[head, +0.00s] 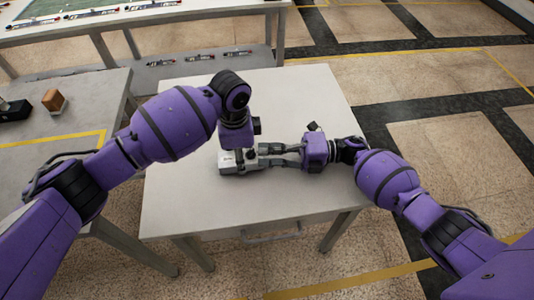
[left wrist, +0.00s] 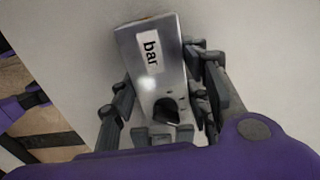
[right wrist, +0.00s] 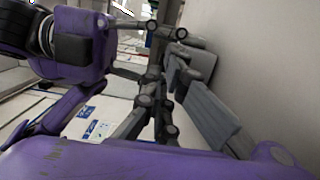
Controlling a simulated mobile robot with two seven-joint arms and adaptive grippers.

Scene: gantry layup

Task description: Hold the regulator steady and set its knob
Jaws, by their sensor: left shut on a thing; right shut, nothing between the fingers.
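The regulator (head: 238,167) is a small pale grey box lying on the near table. In the left wrist view the regulator (left wrist: 152,62) shows a white label reading "bar" and a dark round part, probably the knob (left wrist: 166,111). My left gripper (head: 240,157) comes down from above and is shut on the regulator, one finger on each side. My right gripper (head: 264,154) reaches in from the right, low over the table. It is shut and empty, its tips close beside the regulator; I cannot tell whether they touch. In the right wrist view its fingers (right wrist: 157,85) hide most of the regulator.
The near table (head: 300,90) is otherwise clear around the grippers. A second table (head: 50,160) at left holds a brown block (head: 53,99) and a black object (head: 16,110). A rear bench (head: 180,12) with a lower shelf carries several small tools.

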